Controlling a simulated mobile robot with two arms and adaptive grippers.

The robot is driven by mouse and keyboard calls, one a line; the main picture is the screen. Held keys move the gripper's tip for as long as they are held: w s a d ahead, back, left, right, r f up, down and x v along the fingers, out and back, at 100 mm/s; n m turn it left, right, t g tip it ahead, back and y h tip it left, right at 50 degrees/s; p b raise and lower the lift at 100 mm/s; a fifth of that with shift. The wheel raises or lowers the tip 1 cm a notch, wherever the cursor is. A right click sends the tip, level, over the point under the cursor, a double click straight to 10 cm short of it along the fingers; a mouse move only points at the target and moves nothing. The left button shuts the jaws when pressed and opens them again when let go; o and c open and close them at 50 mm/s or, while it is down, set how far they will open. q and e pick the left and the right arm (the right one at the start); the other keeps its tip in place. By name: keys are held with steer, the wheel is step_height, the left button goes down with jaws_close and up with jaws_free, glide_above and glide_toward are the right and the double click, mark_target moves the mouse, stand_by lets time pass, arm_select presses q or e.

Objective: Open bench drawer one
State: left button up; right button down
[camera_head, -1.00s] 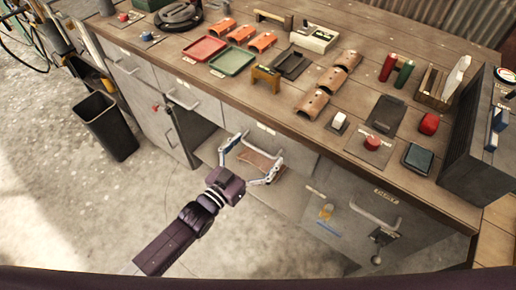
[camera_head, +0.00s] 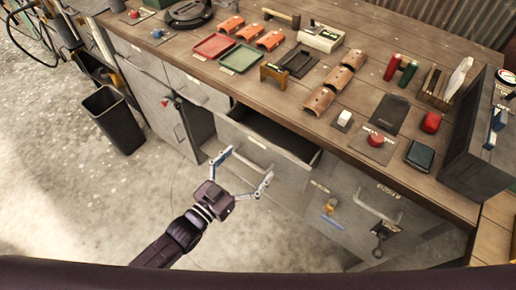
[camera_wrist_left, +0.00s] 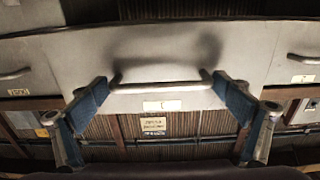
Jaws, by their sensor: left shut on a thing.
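The bench drawer (camera_head: 240,141) in the middle of the workbench is pulled partly out in the head view, and its dark inside (camera_head: 270,130) shows behind the grey front. In the left wrist view, the drawer front (camera_wrist_left: 250,45) fills the upper middle, with a bar handle (camera_wrist_left: 160,88) and a small pale label below it. My left gripper (camera_head: 247,168) is in front of the drawer. My right gripper is not in view.
The wooden bench top (camera_head: 320,128) holds trays, curved orange and brown pieces, and a red button. A grey cabinet door (camera_head: 345,205) with a handle and keys is right of the drawer. A black bin (camera_head: 115,120) stands on the left. The floor in front is clear.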

arm_select(q)
steer(key=p+v, duration=0.3)
steer(key=v, duration=1.5)
steer(key=shift+s+p, duration=0.25)
steer(key=shift+p, duration=0.15)
steer(key=o, duration=1.4)
steer(key=shift+a, duration=0.1)
steer(key=v, duration=1.2)
